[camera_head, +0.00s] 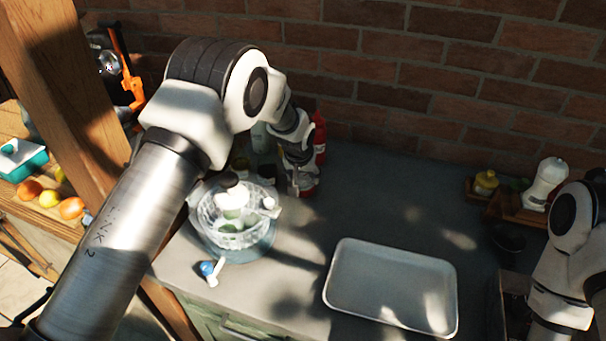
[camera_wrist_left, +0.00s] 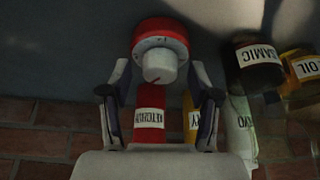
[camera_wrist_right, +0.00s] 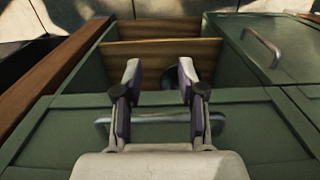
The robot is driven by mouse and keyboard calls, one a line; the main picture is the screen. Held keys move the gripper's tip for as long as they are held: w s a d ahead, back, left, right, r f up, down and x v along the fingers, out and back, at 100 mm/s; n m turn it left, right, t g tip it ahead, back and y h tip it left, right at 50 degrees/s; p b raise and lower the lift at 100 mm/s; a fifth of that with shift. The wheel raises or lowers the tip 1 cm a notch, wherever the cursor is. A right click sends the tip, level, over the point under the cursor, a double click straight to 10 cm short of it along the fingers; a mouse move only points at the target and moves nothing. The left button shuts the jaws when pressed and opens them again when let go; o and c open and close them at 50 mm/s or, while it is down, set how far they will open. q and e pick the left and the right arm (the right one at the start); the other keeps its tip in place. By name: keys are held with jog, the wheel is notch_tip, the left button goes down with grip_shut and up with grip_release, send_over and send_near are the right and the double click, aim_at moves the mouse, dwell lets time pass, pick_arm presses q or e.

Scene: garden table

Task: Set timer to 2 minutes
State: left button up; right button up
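The timer (camera_wrist_left: 162,42) is red with a white round knob (camera_wrist_left: 160,66) and a marked dial. It shows in the upper middle of the left wrist view. My left gripper (camera_wrist_left: 159,78) is open, with one finger on each side of the knob and a visible gap to it. In the head view my left gripper (camera_head: 301,182) is low over the back of the counter, and a bit of red beside it is mostly hidden. My right gripper (camera_wrist_right: 158,80) is open and empty above a green drawer front with a metal handle (camera_wrist_right: 150,122).
A red ketchup bottle (camera_wrist_left: 149,118) stands behind the timer, with balsamic (camera_wrist_left: 253,65) and oil (camera_wrist_left: 304,72) bottles to its right. A glass bowl (camera_head: 236,222) stands left of a metal tray (camera_head: 390,285). The counter behind the tray is largely clear.

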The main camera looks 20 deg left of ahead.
pick_arm(q)
jog(key=v, duration=1.2)
